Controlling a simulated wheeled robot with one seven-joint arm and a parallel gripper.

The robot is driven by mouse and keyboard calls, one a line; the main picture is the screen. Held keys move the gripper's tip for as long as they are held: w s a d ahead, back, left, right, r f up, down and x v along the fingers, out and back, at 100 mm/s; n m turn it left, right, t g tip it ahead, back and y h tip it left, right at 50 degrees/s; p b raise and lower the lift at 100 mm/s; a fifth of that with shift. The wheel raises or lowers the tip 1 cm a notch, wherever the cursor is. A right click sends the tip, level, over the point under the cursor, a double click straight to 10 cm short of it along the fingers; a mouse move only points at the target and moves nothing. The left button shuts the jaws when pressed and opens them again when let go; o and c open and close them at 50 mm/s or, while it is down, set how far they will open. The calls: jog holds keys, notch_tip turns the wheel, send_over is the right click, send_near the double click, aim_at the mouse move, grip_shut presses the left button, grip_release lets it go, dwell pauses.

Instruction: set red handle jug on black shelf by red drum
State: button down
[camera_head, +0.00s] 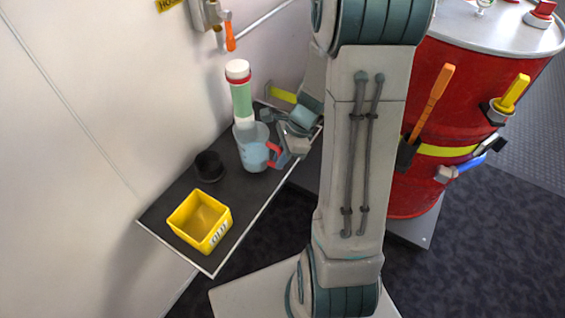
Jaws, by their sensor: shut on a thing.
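The jug (250,147) is a pale translucent blue cup with a red handle on its right side. It is upright over the back half of the black shelf (240,191). Whether its base touches the shelf or hangs just above it is hard to tell. My gripper (281,154) comes from the right and is shut on the jug's red handle. My arm partly hides the fingers and the shelf's right end. The red drum (432,190) stands to the right, behind my arm, partly hidden.
A yellow bin (189,222) and a small black cup (209,166) stand on the shelf's front half. A green bottle with white cap (240,92) stands right behind the jug. The white wall (90,150) borders the shelf's left. Tools with orange, yellow and blue handles hang on the drum.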

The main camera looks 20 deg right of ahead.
notch_tip(320, 180, down, 3)
jog(key=shift+r, duration=0.3)
jog(key=c, duration=1.4)
grip_release()
jog(key=shift+b, duration=0.3)
jog(key=shift+c, duration=0.2)
